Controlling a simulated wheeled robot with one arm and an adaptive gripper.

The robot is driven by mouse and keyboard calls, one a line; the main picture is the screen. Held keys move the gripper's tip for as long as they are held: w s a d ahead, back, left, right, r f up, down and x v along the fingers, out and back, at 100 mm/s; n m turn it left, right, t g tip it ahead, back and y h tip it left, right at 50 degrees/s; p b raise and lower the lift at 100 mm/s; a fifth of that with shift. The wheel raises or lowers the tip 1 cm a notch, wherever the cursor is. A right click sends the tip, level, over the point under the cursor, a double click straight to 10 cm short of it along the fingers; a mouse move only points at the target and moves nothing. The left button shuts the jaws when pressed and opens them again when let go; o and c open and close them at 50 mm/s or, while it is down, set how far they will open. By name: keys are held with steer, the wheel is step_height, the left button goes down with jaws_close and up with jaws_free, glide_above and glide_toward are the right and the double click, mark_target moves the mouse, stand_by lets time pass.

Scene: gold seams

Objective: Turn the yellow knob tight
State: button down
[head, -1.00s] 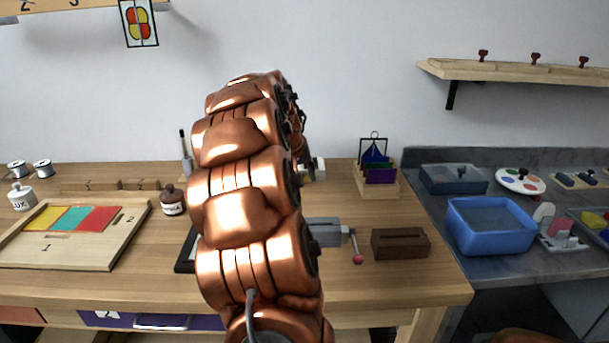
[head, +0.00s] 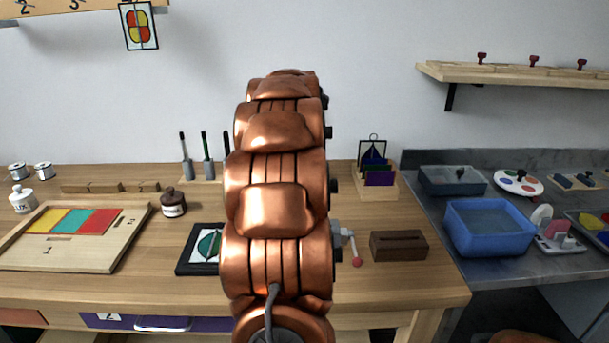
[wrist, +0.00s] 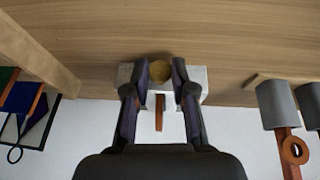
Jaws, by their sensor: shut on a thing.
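The yellow knob (wrist: 160,71) is round and dull gold in the wrist view, at the upper middle, on a pale block (wrist: 199,84). My gripper (wrist: 161,75) has one finger on each side of the knob and is shut on it. An orange-brown strip (wrist: 159,112) shows between the fingers in front of the block. In the head view my copper arm hides the gripper, the knob and the block. No mark shows how far the knob is turned.
In the wrist view, a wooden rack with coloured pieces (wrist: 27,100) is at left, and grey-handled tools (wrist: 277,104) are at right. In the head view, a vise with a red-tipped handle (head: 356,262) and a brown slotted block (head: 399,246) stand right of my arm.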

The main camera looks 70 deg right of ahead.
steer(key=shift+s+d+m+t+y, duration=0.15)
steer(key=shift+t+y, duration=0.15)
steer(key=shift+t, duration=0.45)
steer(key=shift+s+a+m+t+y, duration=0.1)
steer(key=shift+m+t+y, duration=0.15)
steer(key=shift+t, duration=0.55)
steer(key=shift+s+d+m+t+y, duration=0.1)
steer(key=shift+t+y, duration=0.25)
steer(key=shift+t, duration=0.4)
steer(key=c, duration=1)
jaws_free()
steer(key=shift+o, duration=0.2)
steer(key=v, duration=1.2)
steer(key=shift+s, duration=0.2)
steer(key=shift+d+f, duration=0.1)
steer(key=shift+d, duration=0.05)
